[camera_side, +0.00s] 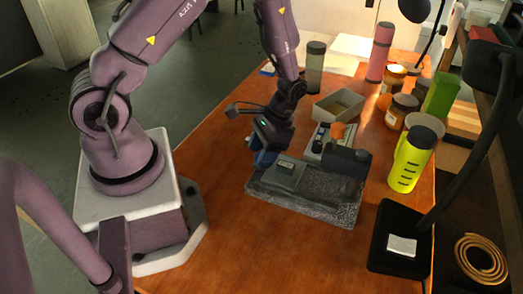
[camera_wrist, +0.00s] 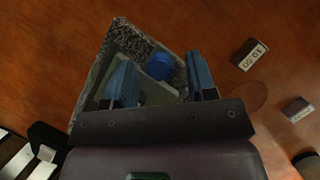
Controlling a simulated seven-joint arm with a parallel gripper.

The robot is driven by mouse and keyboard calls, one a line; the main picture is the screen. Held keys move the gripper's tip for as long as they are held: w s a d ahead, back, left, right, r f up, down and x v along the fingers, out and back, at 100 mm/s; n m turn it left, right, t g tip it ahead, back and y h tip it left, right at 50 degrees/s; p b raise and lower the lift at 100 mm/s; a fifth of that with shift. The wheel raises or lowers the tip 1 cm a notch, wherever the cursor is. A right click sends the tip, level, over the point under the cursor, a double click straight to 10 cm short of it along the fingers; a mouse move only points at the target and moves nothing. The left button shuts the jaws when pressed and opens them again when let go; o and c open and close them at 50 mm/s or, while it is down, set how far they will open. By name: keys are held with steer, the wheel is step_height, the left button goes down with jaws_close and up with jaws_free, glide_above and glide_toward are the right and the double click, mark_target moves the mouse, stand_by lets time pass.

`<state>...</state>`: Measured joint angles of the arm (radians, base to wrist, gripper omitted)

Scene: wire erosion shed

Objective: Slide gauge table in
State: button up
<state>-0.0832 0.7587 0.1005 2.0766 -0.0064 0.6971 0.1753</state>
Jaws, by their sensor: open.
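The gauge table, a grey plate (camera_side: 285,176) with a small block on top, sits at the left end of a speckled stone base (camera_side: 316,208). The base also shows in the wrist view (camera_wrist: 108,48). My gripper (camera_side: 262,158) is open at the left end of the plate, fingers pointing down. In the wrist view a round blue knob (camera_wrist: 159,67) shows between the two blue fingers of my gripper (camera_wrist: 160,68), with visible gaps on both sides. From the side I cannot tell the knob from the blue fingers, nor whether they touch.
A dark block (camera_side: 347,160) stands at the base's right end. Behind are an open box (camera_side: 338,105), jars (camera_side: 400,110) and a yellow-green bottle (camera_side: 411,160). A black lamp foot (camera_side: 400,235) stands front right. Small labelled blocks (camera_wrist: 250,54) lie beside the base. The front-left tabletop is clear.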

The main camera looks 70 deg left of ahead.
mark_target(279, 162)
steer(key=shift+f, duration=0.1)
jaws_close()
steer(key=w+d, duration=0.3)
steer(key=shift+w+d, duration=0.3)
jaws_free()
steer(key=v, duration=1.3)
steer(key=shift+s, duration=0.1)
steer(key=shift+c, duration=0.5)
